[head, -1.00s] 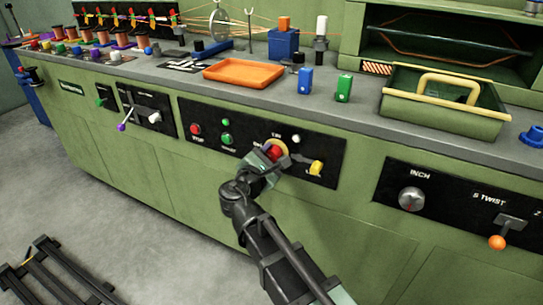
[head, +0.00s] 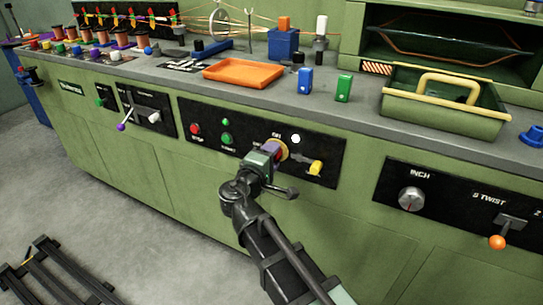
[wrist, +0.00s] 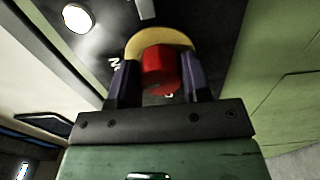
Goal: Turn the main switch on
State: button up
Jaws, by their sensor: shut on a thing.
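The main switch is a red knob (wrist: 158,68) on a yellow round plate (wrist: 183,40), set in the black panel of the green cabinet. My gripper (wrist: 156,80) has its two dark purple fingers on either side of the red knob and is shut on it. In the head view my gripper (head: 271,150) is at the panel and hides most of the knob. The yellow plate (head: 284,149) shows beside the fingers. A white lamp (head: 296,139) just above and right of the switch glows brightly, and the lamp (wrist: 77,18) also shows lit in the wrist view.
A yellow lever (head: 315,167) sits close to the right of the switch. A red button (head: 195,128) and green buttons (head: 226,138) are to the left. The countertop above holds an orange tray (head: 244,73) and a green bin (head: 443,108).

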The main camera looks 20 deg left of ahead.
jog(key=shift+m, duration=1.1)
jog(key=o, duration=0.9)
jog(key=s, duration=0.3)
jog(key=s+a, duration=0.1)
jog(key=s, duration=0.3)
jog(key=s+a, duration=0.1)
jog(key=s, duration=0.2)
jog(key=shift+s, duration=0.35)
jog(key=shift+a, duration=0.1)
